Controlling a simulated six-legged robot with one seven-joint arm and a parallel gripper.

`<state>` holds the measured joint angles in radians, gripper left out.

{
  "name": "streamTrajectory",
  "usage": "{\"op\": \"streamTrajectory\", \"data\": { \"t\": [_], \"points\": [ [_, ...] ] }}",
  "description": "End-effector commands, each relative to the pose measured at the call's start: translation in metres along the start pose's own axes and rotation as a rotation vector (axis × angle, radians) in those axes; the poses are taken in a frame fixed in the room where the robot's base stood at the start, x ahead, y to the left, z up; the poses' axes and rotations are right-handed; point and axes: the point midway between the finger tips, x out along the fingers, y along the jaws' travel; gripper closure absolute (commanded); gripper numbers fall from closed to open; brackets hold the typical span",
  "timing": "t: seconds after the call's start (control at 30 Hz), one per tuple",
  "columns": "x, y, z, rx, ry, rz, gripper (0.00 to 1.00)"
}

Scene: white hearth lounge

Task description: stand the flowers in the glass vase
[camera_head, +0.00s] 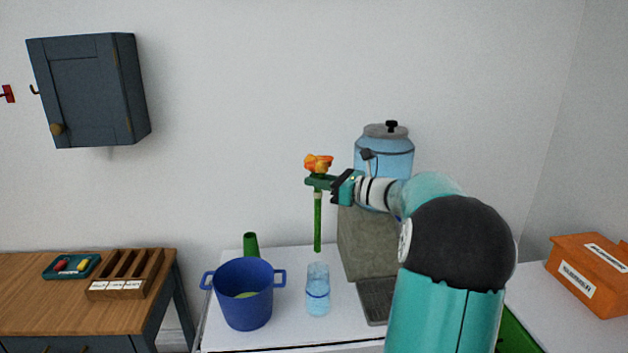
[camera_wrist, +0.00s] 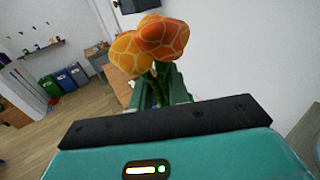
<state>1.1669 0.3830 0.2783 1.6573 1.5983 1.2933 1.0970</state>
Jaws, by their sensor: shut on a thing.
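The flowers (camera_head: 318,163) have orange blooms and a long green stem that hangs straight down. My gripper (camera_head: 319,183) is shut on the stem just below the blooms. In the wrist view the orange blooms (camera_wrist: 150,42) rise above the fingers of my gripper (camera_wrist: 160,88). The clear bluish glass vase (camera_head: 318,292) stands upright on the white counter. The stem's lower end is above the vase's mouth and apart from it in the head view. Its exact depth alignment with the vase I cannot tell.
A blue two-handled pot (camera_head: 247,305) stands left of the vase. A grey stand (camera_head: 362,245) with a blue lidded jar (camera_head: 385,155) is right behind it. A wooden desk (camera_head: 40,300) is at left, an orange box (camera_head: 590,275) at right.

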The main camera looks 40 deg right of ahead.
Motion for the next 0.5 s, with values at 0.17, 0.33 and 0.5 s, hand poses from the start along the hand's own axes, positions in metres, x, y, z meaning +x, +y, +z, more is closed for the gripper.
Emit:
{"op": "streamTrajectory", "data": {
  "t": [0.17, 0.33, 0.5],
  "points": [
    [-0.003, -0.001, 0.000, 0.000, 0.000, 0.001, 1.00],
    [-0.005, -0.001, -0.001, 0.001, 0.001, 0.015, 1.00],
    [-0.005, 0.000, -0.010, 0.001, 0.001, 0.015, 1.00]
  ]
}}
